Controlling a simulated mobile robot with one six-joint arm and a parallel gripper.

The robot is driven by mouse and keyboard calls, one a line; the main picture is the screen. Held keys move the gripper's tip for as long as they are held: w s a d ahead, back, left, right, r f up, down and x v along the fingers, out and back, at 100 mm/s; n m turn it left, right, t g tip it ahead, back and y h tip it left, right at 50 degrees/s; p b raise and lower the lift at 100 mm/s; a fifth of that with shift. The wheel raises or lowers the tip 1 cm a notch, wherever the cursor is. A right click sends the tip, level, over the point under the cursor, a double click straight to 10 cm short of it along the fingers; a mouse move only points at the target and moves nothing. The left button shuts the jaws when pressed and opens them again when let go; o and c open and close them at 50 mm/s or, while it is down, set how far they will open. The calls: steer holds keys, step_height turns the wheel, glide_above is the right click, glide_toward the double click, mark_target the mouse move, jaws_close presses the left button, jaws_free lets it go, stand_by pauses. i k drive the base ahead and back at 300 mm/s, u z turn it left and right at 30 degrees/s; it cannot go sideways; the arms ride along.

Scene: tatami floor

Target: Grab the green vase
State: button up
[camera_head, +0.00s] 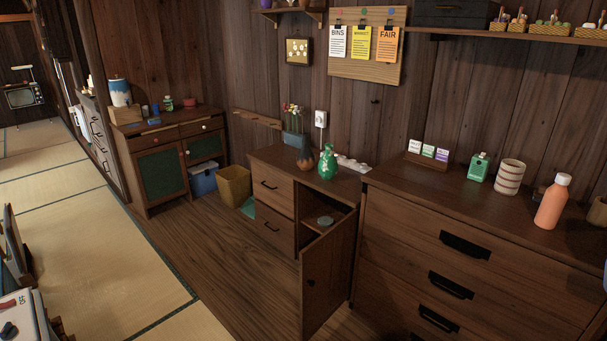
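The green vase (328,163) stands upright on top of a low brown cabinet (284,166) near the middle of the view. It has a narrow neck and a rounded body with lighter marks. A small brown round pot (305,162) stands just left of it, and a dark planter (294,140) with red-tipped plants is behind. My gripper does not show in this view, so its state is hidden.
The low cabinet's door (328,277) hangs open toward the front. A taller dresser (480,235) on the right holds an orange bottle (552,202), a striped jar (509,177) and a green bottle (479,167). Clear wooden floor (215,245) lies left of the cabinet.

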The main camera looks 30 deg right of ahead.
mark_target(328, 167)
steer(key=z, duration=0.05)
steer(key=k, duration=0.2)
steer(key=u, duration=0.45)
steer(key=i, duration=2.05)
steer(key=z, duration=0.3)
steer(key=i, duration=0.75)
steer(key=z, duration=0.5)
steer(key=i, duration=0.65)
steer(key=z, duration=0.3)
